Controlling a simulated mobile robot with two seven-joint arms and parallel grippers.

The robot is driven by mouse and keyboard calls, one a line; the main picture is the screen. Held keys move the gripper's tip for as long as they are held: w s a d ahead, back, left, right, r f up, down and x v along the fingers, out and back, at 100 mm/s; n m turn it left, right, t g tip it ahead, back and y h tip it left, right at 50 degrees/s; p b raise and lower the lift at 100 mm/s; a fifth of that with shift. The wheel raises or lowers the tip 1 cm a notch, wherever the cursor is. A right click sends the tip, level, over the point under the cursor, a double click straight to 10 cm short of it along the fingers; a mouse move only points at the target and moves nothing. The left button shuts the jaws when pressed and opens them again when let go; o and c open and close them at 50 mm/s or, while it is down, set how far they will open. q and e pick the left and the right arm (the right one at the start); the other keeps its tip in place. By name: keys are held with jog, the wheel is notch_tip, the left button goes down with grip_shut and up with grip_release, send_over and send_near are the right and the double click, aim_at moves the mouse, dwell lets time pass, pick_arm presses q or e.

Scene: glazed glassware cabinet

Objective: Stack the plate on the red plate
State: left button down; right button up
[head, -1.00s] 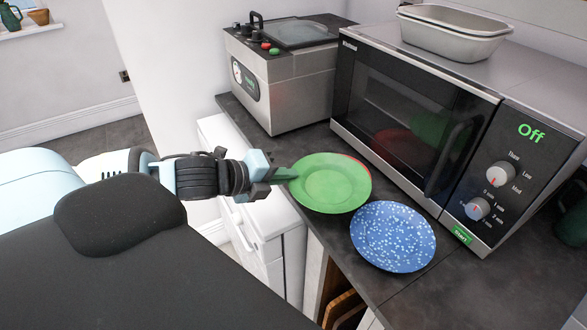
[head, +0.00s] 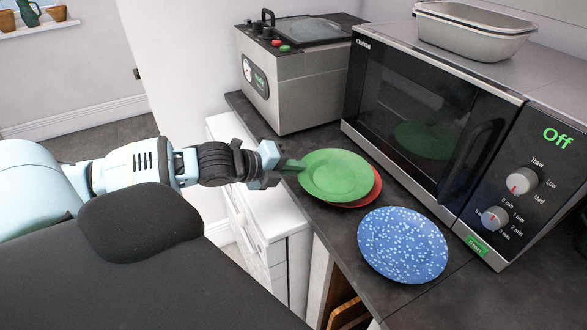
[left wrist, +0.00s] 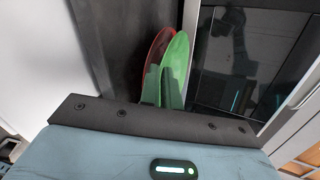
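A green plate (head: 337,174) is over the red plate (head: 367,190) on the dark counter in the head view. The red plate shows only as a crescent at the lower right, under the green plate's edge. My left gripper (head: 291,166) is shut on the left rim of the green plate. In the left wrist view, the fingers (left wrist: 164,86) are at the green plate (left wrist: 179,62), with the red plate (left wrist: 154,58) beside it and a narrow gap between them. Whether the two plates touch is unclear. My right gripper is not in view.
A blue speckled plate (head: 403,245) lies on the counter to the right, close to the red plate. A microwave (head: 432,125) marked Off stands behind, bearing pale trays (head: 472,35). A steel machine (head: 300,85) stands at the back left. White drawers (head: 265,225) are below.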

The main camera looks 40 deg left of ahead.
pick_arm(q)
jog(key=shift+f, duration=0.2)
jog(key=shift+f, duration=0.1)
jog(key=c, duration=1.6)
grip_release()
